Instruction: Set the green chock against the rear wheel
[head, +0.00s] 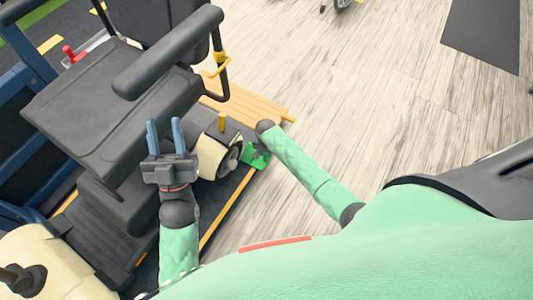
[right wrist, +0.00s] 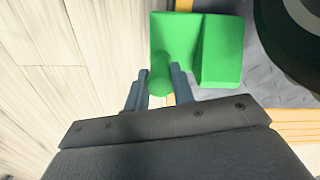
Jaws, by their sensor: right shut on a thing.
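The green chock (head: 259,155) is beside the scooter's rear wheel (head: 234,158), low at its right side. In the right wrist view the chock (right wrist: 221,50) lies over grey patterned plate, with a narrow gap between it and the black tyre (right wrist: 295,35). My right gripper (right wrist: 159,72) is shut on the chock's round green knob. In the head view the right arm's end hides most of that gripper. My left gripper (head: 165,137) is open and empty, with its blue fingers pointing up in front of the scooter seat.
The scooter's dark seat (head: 110,110) and armrest (head: 168,52) fill the left. A yellow post (head: 222,121) stands near the wheel. Yellow slats (head: 250,103) lie behind the platform.

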